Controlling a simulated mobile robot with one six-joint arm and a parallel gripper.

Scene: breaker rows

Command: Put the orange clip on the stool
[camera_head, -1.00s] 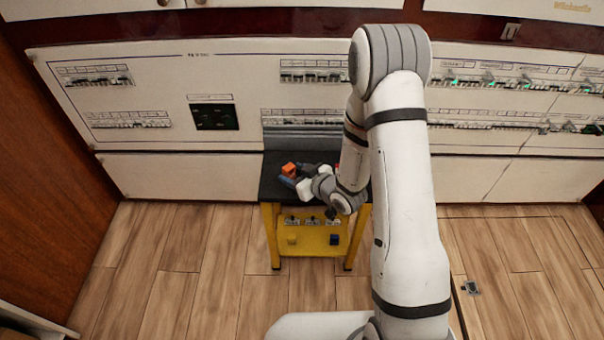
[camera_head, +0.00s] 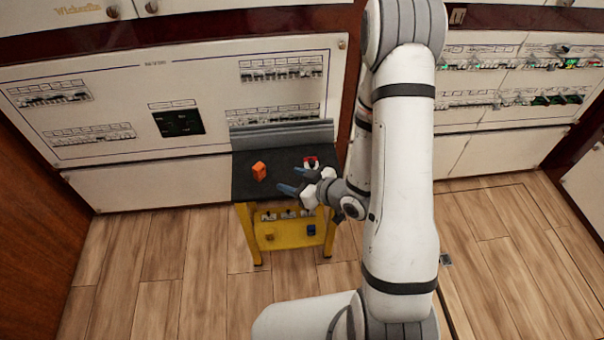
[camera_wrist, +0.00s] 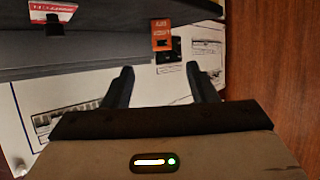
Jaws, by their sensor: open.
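The orange clip (camera_head: 259,171) stands on the black top of the yellow-framed stool (camera_head: 243,188), left of centre. It also shows in the wrist view (camera_wrist: 161,36), beyond and between my finger tips, with small lettering on its face. My gripper (camera_head: 291,181) is to the right of the clip at the stool's front side, with visible space between them. Its two dark fingers are spread with nothing between them, as the wrist view (camera_wrist: 158,73) also shows.
A red-and-white piece (camera_head: 311,162) sits on the stool top at the right, close to my gripper. A grey ledge (camera_head: 282,135) runs along the stool's back. Behind stands a white breaker panel (camera_head: 110,85). Wooden floor is clear on the left.

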